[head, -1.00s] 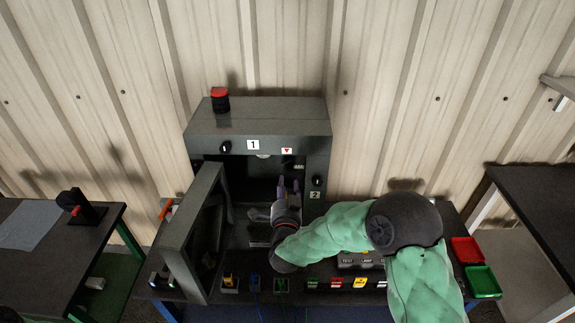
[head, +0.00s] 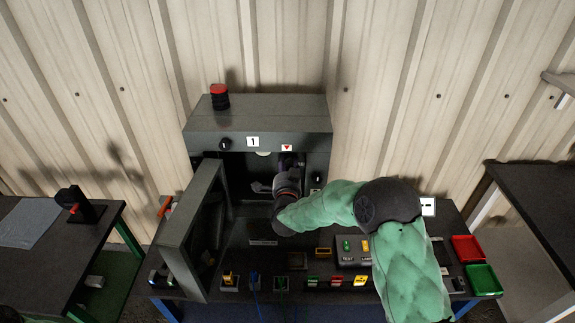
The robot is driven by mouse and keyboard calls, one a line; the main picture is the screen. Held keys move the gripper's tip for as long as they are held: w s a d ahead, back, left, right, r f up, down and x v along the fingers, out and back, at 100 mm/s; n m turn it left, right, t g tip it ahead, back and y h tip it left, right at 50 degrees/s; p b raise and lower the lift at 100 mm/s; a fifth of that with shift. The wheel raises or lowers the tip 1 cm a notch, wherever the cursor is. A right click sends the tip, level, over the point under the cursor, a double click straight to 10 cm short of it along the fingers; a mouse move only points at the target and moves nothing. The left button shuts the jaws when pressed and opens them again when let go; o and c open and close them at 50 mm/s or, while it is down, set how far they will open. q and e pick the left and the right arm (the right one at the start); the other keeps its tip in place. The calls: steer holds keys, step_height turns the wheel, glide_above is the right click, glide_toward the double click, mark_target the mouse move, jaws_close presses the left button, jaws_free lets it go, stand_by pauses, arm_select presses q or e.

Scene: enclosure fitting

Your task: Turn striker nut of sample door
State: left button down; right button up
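The grey enclosure (head: 270,118) stands at the back of the dark bench, with a "1" label and a red triangle label on its front. Its sample door (head: 186,232) hangs open toward me on the left side. My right gripper (head: 287,168) reaches into the opening near its right inner side, under the red triangle label. Its fingertips are in shadow, so I cannot tell whether they are open or shut, or touch anything. The striker nut cannot be made out; the gripper or the shadow may hide it. My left gripper is not in view.
Red (head: 466,248) and green (head: 482,280) trays sit at the bench's right end. A button box (head: 352,252) and several small coloured parts line the front. A red-topped beacon (head: 219,97) stands on the enclosure. Side tables stand left (head: 100,225) and right (head: 535,215).

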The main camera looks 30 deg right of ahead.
jaws_close()
steer(key=shift+n+b, duration=0.45)
steer(key=shift+n, duration=0.35)
steer(key=shift+r+n, duration=0.1)
steer(key=shift+n, duration=1.6)
steer(key=shift+o, duration=0.6)
jaws_free()
